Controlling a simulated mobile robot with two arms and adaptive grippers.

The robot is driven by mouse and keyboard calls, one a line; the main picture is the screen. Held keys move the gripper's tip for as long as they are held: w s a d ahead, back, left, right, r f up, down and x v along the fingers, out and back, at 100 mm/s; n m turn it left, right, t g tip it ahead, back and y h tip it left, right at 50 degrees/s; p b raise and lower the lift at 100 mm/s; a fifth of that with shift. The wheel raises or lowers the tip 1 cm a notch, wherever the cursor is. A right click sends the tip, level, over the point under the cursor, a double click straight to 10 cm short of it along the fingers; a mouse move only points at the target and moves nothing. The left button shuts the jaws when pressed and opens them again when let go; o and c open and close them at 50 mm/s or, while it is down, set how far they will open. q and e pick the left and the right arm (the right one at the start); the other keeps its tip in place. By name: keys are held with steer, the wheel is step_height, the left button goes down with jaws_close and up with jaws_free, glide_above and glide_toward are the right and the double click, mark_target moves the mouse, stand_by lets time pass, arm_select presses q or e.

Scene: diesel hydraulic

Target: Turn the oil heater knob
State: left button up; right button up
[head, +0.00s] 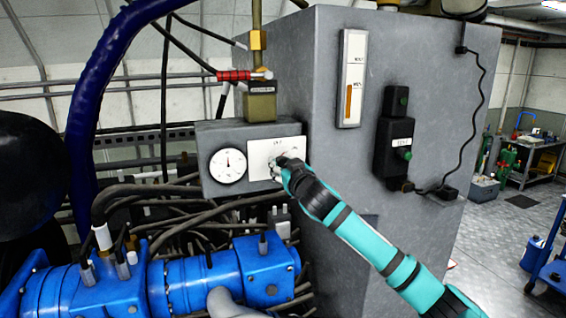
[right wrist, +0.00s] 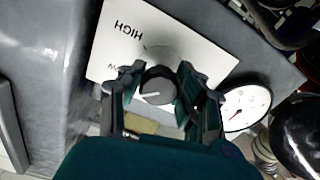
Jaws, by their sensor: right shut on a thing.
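The oil heater knob (right wrist: 158,86) is dark and round with a white pointer line. It sits on a white plate (right wrist: 112,48) marked HIGH, seen upside down in the right wrist view. In the head view the white plate (head: 262,152) is on the front of a grey box, and the knob is mostly hidden by my gripper. My right gripper (right wrist: 160,88) has its two fingers on either side of the knob, shut on it. It also shows in the head view (head: 282,163), at the plate's right part. My left gripper is not in view.
A round white gauge (head: 228,166) is left of the plate. A red-handled valve (head: 244,75) is above the box. Blue pumps (head: 215,275) and hoses fill the lower left. A grey cabinet with a black switch box (head: 394,140) stands right. Open floor lies far right.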

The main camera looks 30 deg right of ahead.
steer(key=n+p, duration=0.3)
steer(key=n, duration=0.2)
steer(key=shift+r, duration=0.1)
steer(key=shift+n+p, duration=1.15)
steer(key=shift+n, duration=1.15)
steer(key=o, duration=1.2)
steer(key=v, duration=1.2)
steer(key=shift+d, duration=0.1)
